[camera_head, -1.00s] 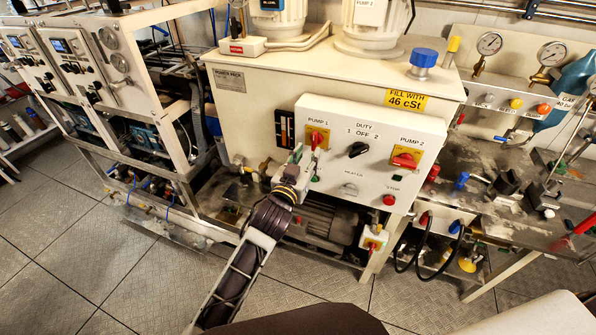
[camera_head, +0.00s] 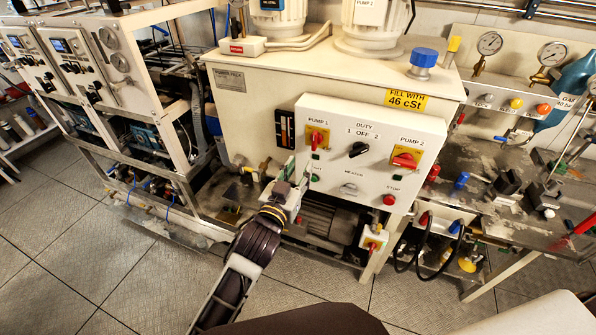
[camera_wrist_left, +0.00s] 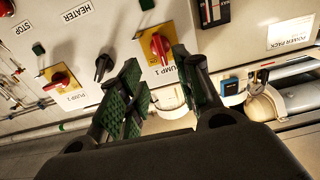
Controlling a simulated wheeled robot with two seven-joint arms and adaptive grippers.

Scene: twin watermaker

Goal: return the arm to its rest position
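My left arm comes in from the bottom of the head view. Its left gripper (camera_head: 295,178) is in front of the lower left of the white control panel (camera_head: 332,178). In the left wrist view, the left gripper (camera_wrist_left: 158,80) has its two green-padded fingers spread with nothing between them. The red PUMP 1 switch (camera_head: 316,138) is above the gripper in the head view and shows beyond the fingers in the wrist view (camera_wrist_left: 160,47). My right gripper is not in view.
The black DUTY knob (camera_head: 357,150) and the red PUMP 2 switch (camera_head: 405,160) are on the same panel. A motor (camera_head: 330,222) sits below it. A white-framed rack (camera_head: 150,110) stands at left, a cluttered bench (camera_head: 520,215) at right. The tiled floor (camera_head: 80,250) at lower left is clear.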

